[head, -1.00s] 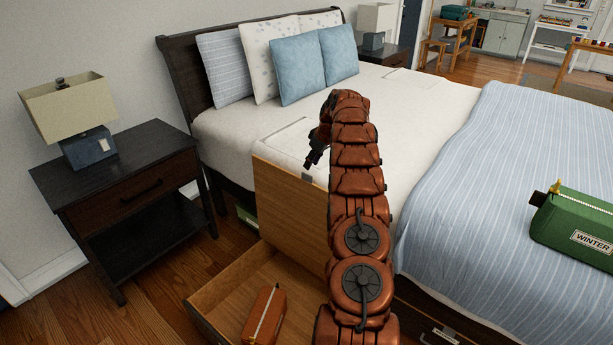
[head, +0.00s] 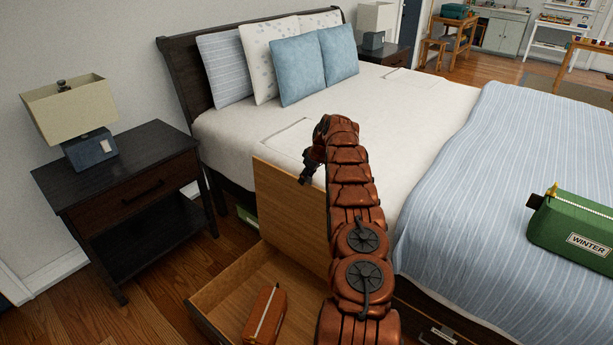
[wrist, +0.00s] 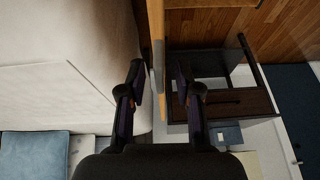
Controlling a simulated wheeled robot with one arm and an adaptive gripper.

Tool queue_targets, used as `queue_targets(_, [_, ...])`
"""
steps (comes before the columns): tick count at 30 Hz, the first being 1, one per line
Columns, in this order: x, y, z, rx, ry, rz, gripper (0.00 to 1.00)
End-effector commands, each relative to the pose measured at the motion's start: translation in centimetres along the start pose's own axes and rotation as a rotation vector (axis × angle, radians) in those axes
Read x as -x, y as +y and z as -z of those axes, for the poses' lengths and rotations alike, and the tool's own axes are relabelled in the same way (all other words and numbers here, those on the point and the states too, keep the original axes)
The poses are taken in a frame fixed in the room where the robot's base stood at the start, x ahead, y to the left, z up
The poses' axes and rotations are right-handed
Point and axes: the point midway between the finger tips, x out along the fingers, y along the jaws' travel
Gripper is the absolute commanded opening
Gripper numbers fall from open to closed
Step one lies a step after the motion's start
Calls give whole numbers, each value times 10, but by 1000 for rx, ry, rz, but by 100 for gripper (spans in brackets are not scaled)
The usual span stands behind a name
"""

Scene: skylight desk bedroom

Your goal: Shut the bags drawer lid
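The bags drawer (head: 215,292) is pulled out from under the bed, with an orange-brown bag (head: 262,318) lying inside. Its wooden lid (head: 283,215) stands raised, close to upright, at the bed side. My gripper (head: 305,178) is at the lid's top edge, with my arm hiding the lid's right part. In the wrist view, the open fingers (wrist: 159,80) straddle the lid's thin edge (wrist: 158,45), one on each side, with a gap visible on both sides.
The bed mattress (head: 410,110) lies just behind the lid. A dark nightstand (head: 150,160) with a lamp stands to the left. A green bag marked WINTER (head: 575,232) lies on the blue striped blanket (head: 480,230). Bare floor lies left of the drawer.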

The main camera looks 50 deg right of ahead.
Motion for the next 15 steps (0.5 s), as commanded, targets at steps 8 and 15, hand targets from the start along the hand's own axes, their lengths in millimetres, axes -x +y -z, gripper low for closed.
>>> queue_targets(8, [0,0,0,0,1,-1,30])
queue_targets(15, [0,0,0,0,1,-2,5])
